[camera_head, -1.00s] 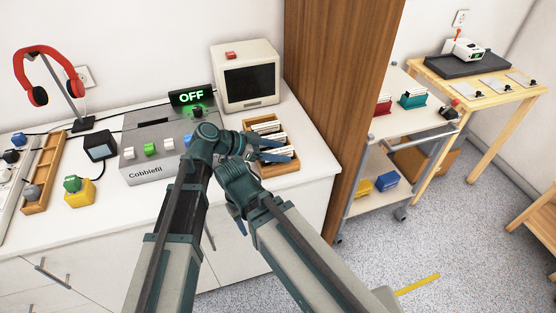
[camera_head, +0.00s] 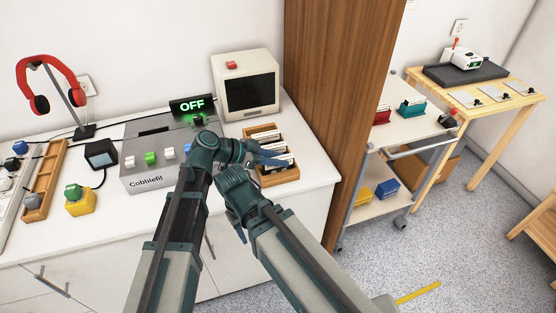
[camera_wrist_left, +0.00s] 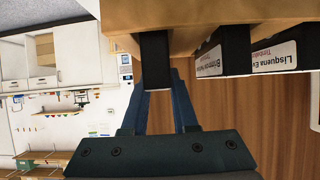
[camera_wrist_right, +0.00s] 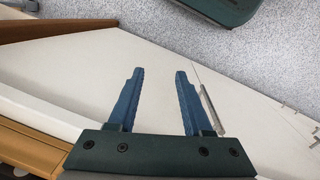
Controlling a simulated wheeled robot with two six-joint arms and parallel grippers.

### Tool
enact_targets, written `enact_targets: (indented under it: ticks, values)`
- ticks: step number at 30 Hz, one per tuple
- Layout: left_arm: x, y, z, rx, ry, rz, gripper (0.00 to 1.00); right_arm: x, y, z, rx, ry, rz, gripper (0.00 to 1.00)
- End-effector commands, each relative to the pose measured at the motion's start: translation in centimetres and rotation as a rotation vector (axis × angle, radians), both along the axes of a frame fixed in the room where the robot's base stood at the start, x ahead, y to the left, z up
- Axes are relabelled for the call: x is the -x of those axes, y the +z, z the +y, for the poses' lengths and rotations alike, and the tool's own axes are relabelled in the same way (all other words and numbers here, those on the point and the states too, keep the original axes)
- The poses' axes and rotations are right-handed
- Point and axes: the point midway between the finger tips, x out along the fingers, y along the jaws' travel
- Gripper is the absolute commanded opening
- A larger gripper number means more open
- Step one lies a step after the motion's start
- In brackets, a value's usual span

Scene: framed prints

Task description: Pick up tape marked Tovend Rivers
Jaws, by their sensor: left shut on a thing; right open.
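A small wooden box (camera_head: 282,178) on the counter holds several black tapes (camera_head: 275,145) with white labels. My left gripper (camera_head: 268,161) is at the box and shut on one black tape. In the left wrist view, that tape (camera_wrist_left: 155,60) stands between the blue fingers of my left gripper (camera_wrist_left: 160,82); its label is not visible. I cannot read "Tovend Rivers" anywhere. My right gripper (camera_wrist_right: 158,73) is open and empty, low by the counter's front.
A grey Cobblefil machine (camera_head: 150,180) with coloured buttons and a green OFF sign (camera_head: 192,105) stands left of the box. A cream monitor (camera_head: 246,85) is behind it. A tall wooden panel (camera_head: 335,100) rises at right. A trolley (camera_head: 410,125) stands beyond.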

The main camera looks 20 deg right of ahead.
Motion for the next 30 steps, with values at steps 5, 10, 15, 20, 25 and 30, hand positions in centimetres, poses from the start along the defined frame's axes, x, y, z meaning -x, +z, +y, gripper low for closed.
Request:
enact_targets:
  ticks: [5,10,15,20,25,30]
  values:
    - [0.0,2.3,0.0,0.000,0.000,0.000,0.00,0.0,2.3,0.0,0.000,0.000,0.000,0.50]
    - [0.0,4.9,0.0,0.000,0.000,0.000,0.00,0.0,4.8,0.0,0.000,0.000,0.000,0.50]
    - [0.0,7.6,0.0,0.000,0.000,0.000,0.00,0.0,7.6,0.0,0.000,0.000,0.000,0.50]
    - [0.0,9.2,0.0,0.000,0.000,0.000,0.00,0.0,9.2,0.0,0.000,-0.001,0.000,0.50]
    - [0.0,9.6,0.0,0.000,0.000,0.000,0.00,0.0,9.6,0.0,0.000,-0.001,0.000,0.50]
    - [0.0,9.4,0.0,0.000,0.000,0.000,0.00,0.0,9.4,0.0,0.000,-0.001,0.000,0.50]
